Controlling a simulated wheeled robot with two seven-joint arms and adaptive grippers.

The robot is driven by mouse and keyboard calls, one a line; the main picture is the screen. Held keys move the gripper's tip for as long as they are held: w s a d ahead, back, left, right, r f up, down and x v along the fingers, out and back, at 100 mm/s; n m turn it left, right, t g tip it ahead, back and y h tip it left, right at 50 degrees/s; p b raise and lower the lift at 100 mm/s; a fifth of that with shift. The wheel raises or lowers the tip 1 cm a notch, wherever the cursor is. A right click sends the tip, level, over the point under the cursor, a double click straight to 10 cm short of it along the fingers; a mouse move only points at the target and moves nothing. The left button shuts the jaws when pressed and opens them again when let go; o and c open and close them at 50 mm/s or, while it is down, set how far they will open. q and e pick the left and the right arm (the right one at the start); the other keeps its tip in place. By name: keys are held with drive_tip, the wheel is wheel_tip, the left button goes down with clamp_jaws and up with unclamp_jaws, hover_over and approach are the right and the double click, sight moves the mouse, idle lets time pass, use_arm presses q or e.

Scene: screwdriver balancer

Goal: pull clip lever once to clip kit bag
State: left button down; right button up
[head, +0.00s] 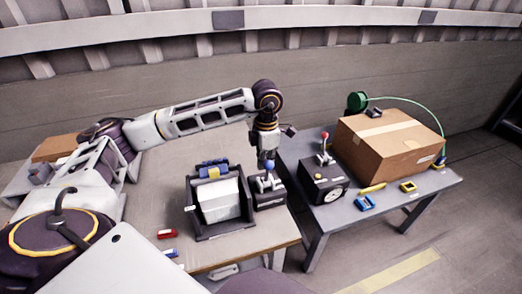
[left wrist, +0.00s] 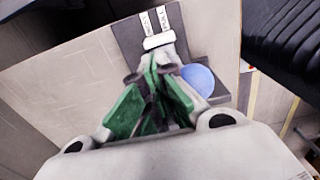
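The kit bag (head: 219,203), white, sits in a dark open-topped frame (head: 190,217) on the near table, with a blue and yellow piece on the frame's back edge. Right of it stands a dark box (head: 270,200) carrying a lever with a blue ball knob (head: 269,164). My left gripper (head: 267,157) points down just above the knob. In the left wrist view, its green-and-dark fingers (left wrist: 160,62) come together at the tips, and the blue knob (left wrist: 198,80) shows to their right, not between them. The fingers partly hide the lever. My right gripper is not in view.
A second dark box (head: 323,183) with a red-knobbed lever and a dial stands on the right table, beside a cardboard box (head: 388,145). A green hose reel (head: 357,101) is behind. Small red (head: 167,234) and blue items lie near the front table edge.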

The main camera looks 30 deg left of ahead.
use_arm(q)
drive_tip(key=w+a, duration=0.4)
drive_tip(key=a, duration=0.1)
drive_tip(key=shift+w+a+b, duration=0.2)
drive_tip(key=shift+w+b, duration=0.1)
drive_tip(key=shift+w, duration=0.05)
idle(0.3)
drive_tip(key=shift+r, duration=0.15)
idle(0.4)
wheel_tip(320, 180, up, 7)
drive_tip(key=p, duration=0.4)
idle(0.4)
idle(0.6)
